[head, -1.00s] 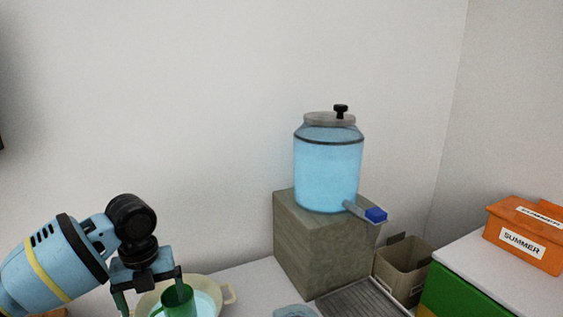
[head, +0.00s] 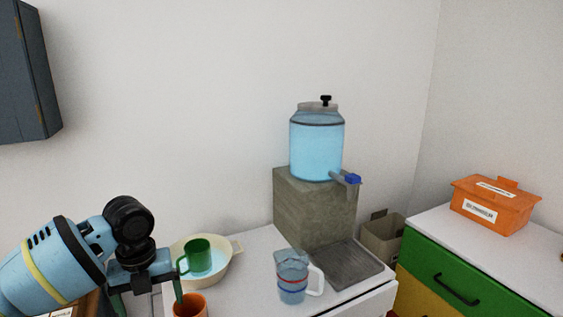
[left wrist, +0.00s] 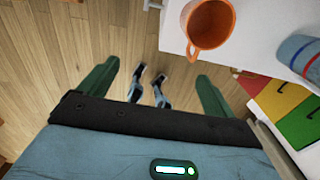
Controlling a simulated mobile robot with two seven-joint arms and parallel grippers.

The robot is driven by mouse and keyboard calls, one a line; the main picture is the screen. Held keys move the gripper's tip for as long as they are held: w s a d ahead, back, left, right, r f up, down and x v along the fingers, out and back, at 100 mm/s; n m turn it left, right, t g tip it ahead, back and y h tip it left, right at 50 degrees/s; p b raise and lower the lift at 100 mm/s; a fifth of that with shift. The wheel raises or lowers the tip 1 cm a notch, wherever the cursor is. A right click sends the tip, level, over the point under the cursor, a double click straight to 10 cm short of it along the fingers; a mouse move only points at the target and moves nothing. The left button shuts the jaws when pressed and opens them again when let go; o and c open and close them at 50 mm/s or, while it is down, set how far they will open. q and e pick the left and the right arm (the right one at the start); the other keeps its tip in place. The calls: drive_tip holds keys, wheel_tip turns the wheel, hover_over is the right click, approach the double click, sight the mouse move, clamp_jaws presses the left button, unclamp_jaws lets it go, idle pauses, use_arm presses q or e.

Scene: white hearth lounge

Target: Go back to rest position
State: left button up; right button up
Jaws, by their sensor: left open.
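My left gripper (head: 152,295) comes in from the left in the head view, beside the counter's left edge. It is open and empty; in the left wrist view its two green fingers (left wrist: 155,90) stand wide apart over the wooden floor. My right gripper is not in view. An orange mug (head: 190,306) stands on the counter close to the right of my left gripper; it also shows in the left wrist view (left wrist: 210,27). A green mug (head: 199,257) is in a cream basin (head: 225,268) behind the gripper.
A measuring jug (head: 291,281) stands on the white counter (head: 252,263). A water dispenser (head: 317,148) sits on a stone-like block (head: 315,215) beside a drip tray (head: 347,266). A drawer cabinet (head: 450,287) bears an orange box (head: 493,208). A dark wall cabinet (head: 22,75) hangs at upper left.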

use_arm(q)
drive_tip(key=s+d+f+n+t+h+p, duration=0.1)
drive_tip(key=s+d+f+n+h, duration=0.1)
drive_tip(key=s+d+f+n, duration=0.4)
drive_tip(key=s+d+f+n+t+h, duration=0.2)
drive_tip(key=d+f, duration=0.2)
drive_tip(key=f, duration=0.5)
drive_tip(key=s+d+f+n+t+h+p, duration=0.1)
drive_tip(key=s+d+f+n+h, duration=0.1)
drive_tip(key=s+d+f+n, duration=0.35)
drive_tip(key=s+a+f+n+t+y, duration=0.2)
drive_tip(key=s+n, duration=0.5)
drive_tip(key=s, duration=0.4)
drive_tip(key=s+a+f+n+t+y+p, duration=0.1)
drive_tip(key=s+a+f+n, duration=0.4)
drive_tip(key=s, duration=0.6)
drive_tip(key=a+n+t+y, duration=0.1)
drive_tip(key=a+n, duration=0.1)
drive_tip(key=n, duration=0.1)
drive_tip(key=shift+s+a+f+t, duration=0.15)
drive_tip(key=shift+s+t, duration=0.2)
drive_tip(key=shift+t, duration=0.05)
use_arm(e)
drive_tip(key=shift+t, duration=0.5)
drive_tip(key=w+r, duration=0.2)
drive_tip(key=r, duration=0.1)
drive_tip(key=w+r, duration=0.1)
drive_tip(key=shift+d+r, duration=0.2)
use_arm(q)
drive_tip(key=shift+n, duration=0.25)
